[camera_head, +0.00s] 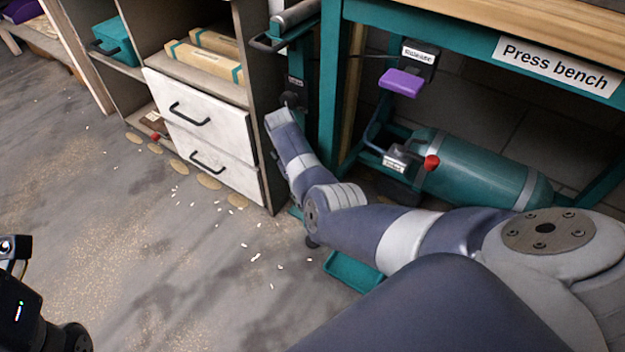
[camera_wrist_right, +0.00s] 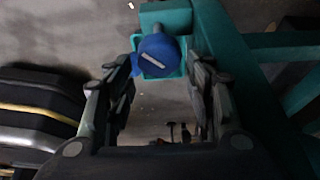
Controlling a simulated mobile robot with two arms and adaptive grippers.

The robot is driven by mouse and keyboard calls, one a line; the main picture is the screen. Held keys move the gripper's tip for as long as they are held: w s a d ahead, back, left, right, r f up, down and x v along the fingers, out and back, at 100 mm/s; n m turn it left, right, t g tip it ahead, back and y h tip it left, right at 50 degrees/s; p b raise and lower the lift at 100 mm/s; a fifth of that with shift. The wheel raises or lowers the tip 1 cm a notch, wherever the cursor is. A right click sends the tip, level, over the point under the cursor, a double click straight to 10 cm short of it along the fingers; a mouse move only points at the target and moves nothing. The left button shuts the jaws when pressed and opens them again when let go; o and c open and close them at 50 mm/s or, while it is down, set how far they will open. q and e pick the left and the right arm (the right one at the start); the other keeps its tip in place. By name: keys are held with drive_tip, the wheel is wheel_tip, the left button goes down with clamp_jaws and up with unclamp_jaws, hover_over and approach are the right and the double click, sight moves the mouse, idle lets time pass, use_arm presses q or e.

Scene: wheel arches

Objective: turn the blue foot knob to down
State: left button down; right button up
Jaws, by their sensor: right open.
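The blue foot knob (camera_wrist_right: 158,55) shows in the right wrist view, round with a pale slot line slanting slightly down to the right. It sits on a teal bracket at the foot of a teal leg. My right gripper (camera_wrist_right: 165,80) is open, with one finger on either side of the knob; I cannot tell whether the fingers touch it. In the head view my right arm covers the knob and the right gripper. My left gripper (camera_head: 15,245) is partly in view at the left edge, far from the knob, and its jaws do not show clearly.
The press bench (camera_head: 560,70) stands at the right, with a teal tank (camera_head: 480,170), a red knob (camera_head: 431,162) and a purple pedal (camera_head: 401,82) under it. A cabinet with white drawers (camera_head: 205,125) stands left of my right arm. Pale bits lie scattered on the open floor (camera_head: 150,270).

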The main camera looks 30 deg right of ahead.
wheel_tip(320, 180, up, 8)
drive_tip(key=shift+f, duration=0.15)
drive_tip(key=shift+s, duration=0.2)
drive_tip(key=shift+c, duration=0.2)
